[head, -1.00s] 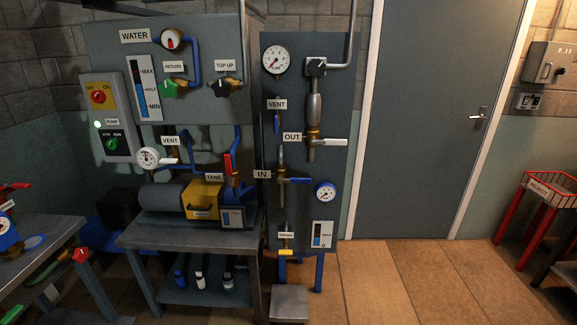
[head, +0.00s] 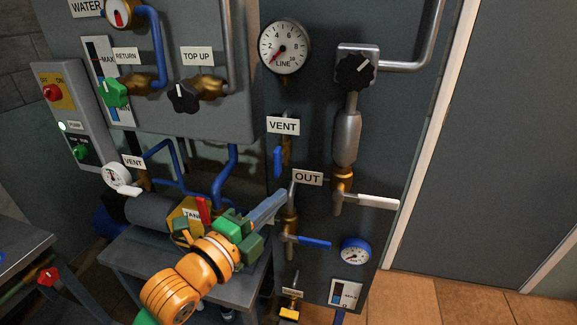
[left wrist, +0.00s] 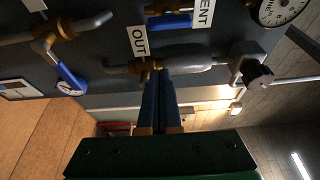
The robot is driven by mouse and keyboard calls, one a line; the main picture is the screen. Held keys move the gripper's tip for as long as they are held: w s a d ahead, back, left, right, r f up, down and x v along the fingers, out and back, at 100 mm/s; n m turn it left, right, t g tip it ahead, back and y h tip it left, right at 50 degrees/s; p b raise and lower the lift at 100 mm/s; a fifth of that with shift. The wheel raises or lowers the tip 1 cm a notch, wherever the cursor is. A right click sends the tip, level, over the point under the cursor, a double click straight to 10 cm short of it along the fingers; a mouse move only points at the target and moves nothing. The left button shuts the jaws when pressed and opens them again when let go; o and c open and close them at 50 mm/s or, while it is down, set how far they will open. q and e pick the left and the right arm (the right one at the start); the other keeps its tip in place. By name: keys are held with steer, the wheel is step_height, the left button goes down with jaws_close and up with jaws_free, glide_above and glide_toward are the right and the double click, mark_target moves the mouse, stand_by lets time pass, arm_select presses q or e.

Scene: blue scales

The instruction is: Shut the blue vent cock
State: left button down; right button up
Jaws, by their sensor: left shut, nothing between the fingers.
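The vent cock's blue handle (head: 278,162) hangs straight down under the VENT label (head: 283,126) on the grey panel, along its brass body and pipe. In the left wrist view the blue handle (left wrist: 170,21) shows at the top edge, beside the VENT label. My left gripper (head: 278,198) is shut and empty, with its fingers pointing up and right, below the vent cock and apart from it in the picture. In the left wrist view its closed fingers (left wrist: 160,88) point up towards the OUT label. My right gripper is in neither view.
To the right are the OUT cock's white lever (head: 375,201) and a black knob (head: 356,69). Below are the lower cock's blue lever (head: 313,242) and a blue gauge (head: 355,251). The LINE gauge (head: 285,46) is above. A tank (head: 150,210) stands left on a metal table.

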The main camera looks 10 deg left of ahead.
mark_target(279, 176)
arm_select(q)
steer(key=p+x, duration=0.2)
steer(key=x, duration=0.7)
steer(key=a, duration=0.2)
steer(key=s+a+p, duration=0.1)
steer(key=a, duration=0.1)
steer(key=shift+a+r, duration=0.15)
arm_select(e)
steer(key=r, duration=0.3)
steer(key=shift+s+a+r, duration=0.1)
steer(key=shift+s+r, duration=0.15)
arm_select(q)
steer(key=shift+w, duration=0.15)
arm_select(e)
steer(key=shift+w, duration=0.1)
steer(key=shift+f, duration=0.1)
